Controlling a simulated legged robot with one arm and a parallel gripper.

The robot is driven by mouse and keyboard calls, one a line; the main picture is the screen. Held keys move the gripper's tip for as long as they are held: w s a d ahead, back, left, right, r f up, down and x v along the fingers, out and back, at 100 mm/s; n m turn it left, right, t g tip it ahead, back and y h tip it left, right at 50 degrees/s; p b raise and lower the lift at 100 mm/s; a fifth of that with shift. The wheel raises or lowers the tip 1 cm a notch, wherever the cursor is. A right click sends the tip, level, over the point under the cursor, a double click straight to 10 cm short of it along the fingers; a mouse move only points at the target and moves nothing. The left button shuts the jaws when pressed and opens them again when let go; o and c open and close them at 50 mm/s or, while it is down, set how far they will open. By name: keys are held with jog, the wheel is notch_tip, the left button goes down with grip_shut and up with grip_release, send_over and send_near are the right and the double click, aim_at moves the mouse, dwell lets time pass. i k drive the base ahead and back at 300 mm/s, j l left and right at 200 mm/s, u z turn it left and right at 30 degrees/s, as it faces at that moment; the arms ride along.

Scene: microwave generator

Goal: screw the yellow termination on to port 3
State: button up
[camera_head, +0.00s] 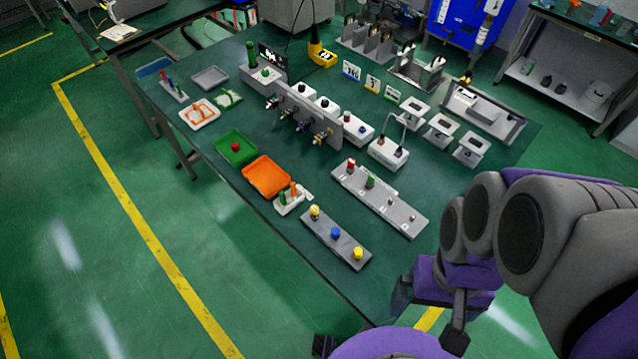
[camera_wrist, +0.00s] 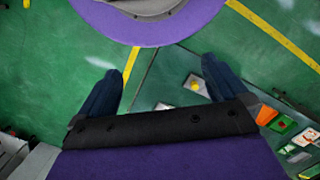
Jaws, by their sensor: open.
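Two yellow terminations, one at the left end (camera_head: 315,211) and one at the right end (camera_head: 358,253), stand on a dark grey strip (camera_head: 324,238) near the table's front edge, with a blue one (camera_head: 335,232) between them. Behind it, a light grey port strip (camera_head: 380,192) carries a red-topped piece (camera_head: 350,165), a green-topped piece (camera_head: 370,181) and two small bare ports (camera_head: 390,200) towards the right. Port numbers are too small to read. My gripper (camera_wrist: 161,66) is open and empty, apart from both strips. The wrist view shows one yellow piece (camera_wrist: 195,85) near its right finger.
An orange tray (camera_head: 268,175) and a green tray (camera_head: 232,148) lie left of the strips. A grey panel with connectors (camera_head: 303,118) and several white boxes stand farther back. The table's front left edge borders open green floor. My arm fills the lower right.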

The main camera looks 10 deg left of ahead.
aim_at(314, 209)
jog(key=j, duration=0.4)
jog(key=k+j+z, duration=0.1)
jog(key=j, duration=0.35)
jog(key=k+j, duration=0.1)
jog(key=j, duration=1.15)
jog(key=k+u, duration=0.05)
